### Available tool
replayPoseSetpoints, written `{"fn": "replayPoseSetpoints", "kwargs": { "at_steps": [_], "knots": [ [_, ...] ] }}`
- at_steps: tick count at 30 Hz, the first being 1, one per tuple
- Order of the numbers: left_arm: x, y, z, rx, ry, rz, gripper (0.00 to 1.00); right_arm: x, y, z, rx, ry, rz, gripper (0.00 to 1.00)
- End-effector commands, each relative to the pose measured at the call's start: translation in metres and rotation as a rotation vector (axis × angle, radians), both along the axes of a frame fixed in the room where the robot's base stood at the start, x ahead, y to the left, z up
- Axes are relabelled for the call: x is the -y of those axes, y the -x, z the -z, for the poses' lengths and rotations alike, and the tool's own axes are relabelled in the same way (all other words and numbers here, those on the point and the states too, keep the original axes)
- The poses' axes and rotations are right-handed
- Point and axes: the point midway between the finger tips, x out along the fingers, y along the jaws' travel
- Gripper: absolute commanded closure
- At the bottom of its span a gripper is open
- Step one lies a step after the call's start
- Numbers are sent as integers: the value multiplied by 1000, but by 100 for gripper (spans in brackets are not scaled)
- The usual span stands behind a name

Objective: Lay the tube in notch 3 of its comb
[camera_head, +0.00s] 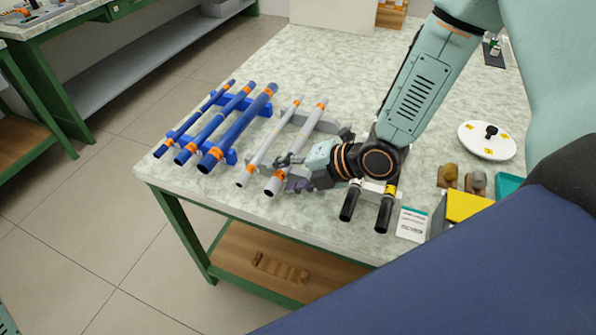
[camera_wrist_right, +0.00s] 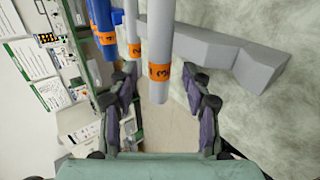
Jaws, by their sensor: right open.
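A thick grey tube (camera_head: 310,128) with orange bands lies across the grey comb (camera_head: 328,124). Its near end points to the table's front edge. A thinner grey tube (camera_head: 270,141) lies to its left in the same comb. In the right wrist view the thick grey tube (camera_wrist_right: 160,55) hangs between my fingers, its orange band marked with dark characters. To its right the grey comb (camera_wrist_right: 212,48) shows bare, with a raised end block. My right gripper (camera_head: 284,172) is open, its fingers apart on either side of the tube's near end. My left gripper is not in view.
A blue comb (camera_head: 231,157) holds three blue tubes (camera_head: 241,122) at the left. Two black tubes (camera_head: 385,210) lie close to my right wrist. A white round lid (camera_head: 487,140) and a yellow block (camera_head: 467,206) stand at the right. The table's back middle is clear.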

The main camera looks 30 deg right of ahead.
Motion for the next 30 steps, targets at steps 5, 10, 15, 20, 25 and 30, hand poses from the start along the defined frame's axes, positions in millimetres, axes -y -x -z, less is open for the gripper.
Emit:
{"fn": "replayPoseSetpoints", "kwargs": {
  "at_steps": [5, 10, 15, 20, 25, 30],
  "knots": [
    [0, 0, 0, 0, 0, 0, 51, 9, 10, -12, 2, -5, 3, 51],
    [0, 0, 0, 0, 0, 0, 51, 16, 17, -19, 1, -3, 3, 51],
    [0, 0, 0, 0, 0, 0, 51, 18, 22, -22, 1, -2, -2, 51],
    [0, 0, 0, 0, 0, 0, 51, 19, 24, -23, 1, -2, -4, 51],
    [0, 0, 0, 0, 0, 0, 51, 19, 24, -23, 0, -1, -4, 51],
    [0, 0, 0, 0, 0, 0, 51, 19, 23, -23, 1, -1, -4, 51]
  ]
}}
